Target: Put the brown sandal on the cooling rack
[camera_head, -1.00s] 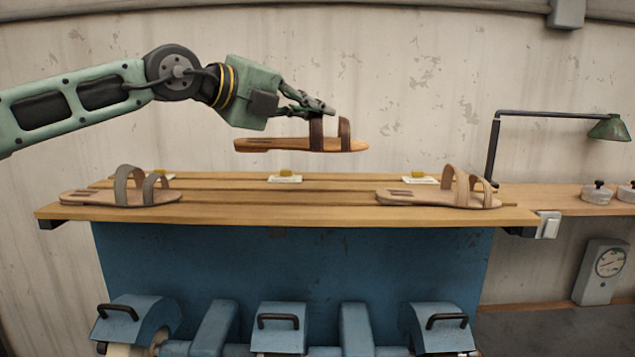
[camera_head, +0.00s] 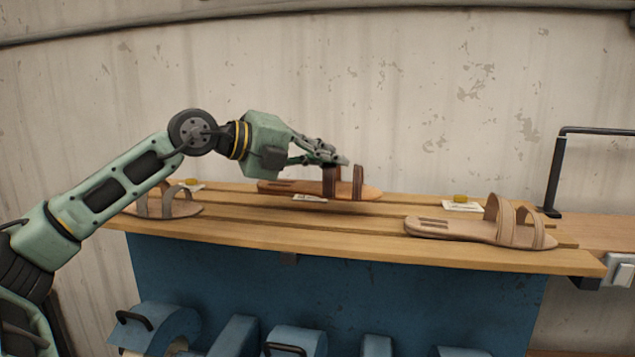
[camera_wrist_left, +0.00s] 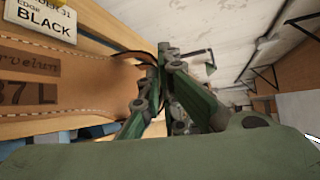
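The brown sandal (camera_head: 290,187) has two dark brown straps and lies level, toe and heel along the rack. My left gripper (camera_head: 335,160) is shut on its strap from above. The sandal is at the middle of the slatted wooden rack (camera_head: 330,238), low over the rear slats; I cannot tell whether it touches them. In the left wrist view the sandal's stamped insole (camera_wrist_left: 70,85) fills the left, beside the green fingers (camera_wrist_left: 163,75). The part of the strap between the fingers is hidden. My right gripper is not in view.
A beige sandal (camera_head: 460,229) rests on the rack's right part. A grey-strapped sandal (camera_head: 180,209) rests at the left, partly behind my arm. Small cards (camera_head: 462,206) with yellow pieces lie along the back. A dark lamp post (camera_head: 555,175) stands beyond the right end.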

